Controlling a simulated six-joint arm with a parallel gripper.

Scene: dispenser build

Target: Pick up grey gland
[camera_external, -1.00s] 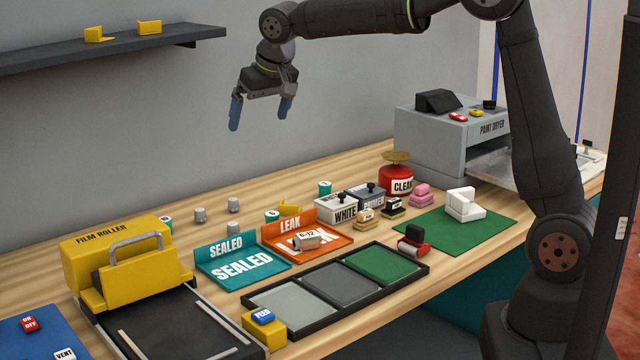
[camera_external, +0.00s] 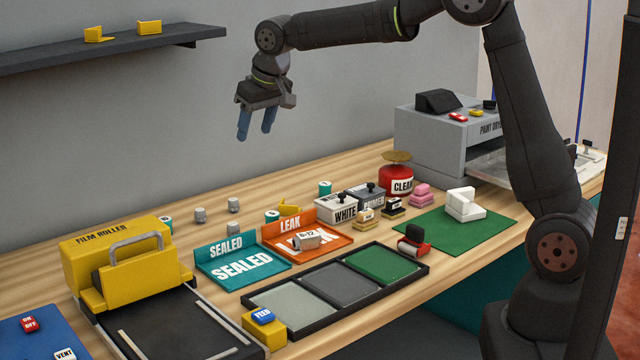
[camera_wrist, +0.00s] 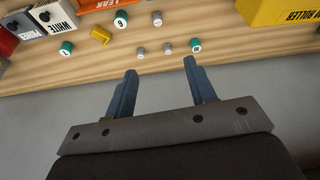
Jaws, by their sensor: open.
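Three small grey glands stand on the wooden bench behind the teal and orange trays: a left one (camera_external: 200,215), a rear one (camera_external: 233,204) and a front one (camera_external: 233,230). In the wrist view they show near the top as one gland (camera_wrist: 157,19) and two more (camera_wrist: 167,47) (camera_wrist: 140,52). My gripper (camera_external: 255,133) is open and empty, high above the bench, with its blue fingers pointing down. In the wrist view my gripper (camera_wrist: 161,68) has its fingers apart, with the glands beyond the tips.
Teal-capped white cylinders (camera_external: 325,188) and a yellow bracket (camera_external: 290,207) stand near the glands. The orange LEAK tray (camera_external: 335,252) holds a labelled grey part. The yellow film roller (camera_external: 115,255) is at left, the paint dryer (camera_external: 440,135) at right, and a dark shelf (camera_external: 190,36) above left.

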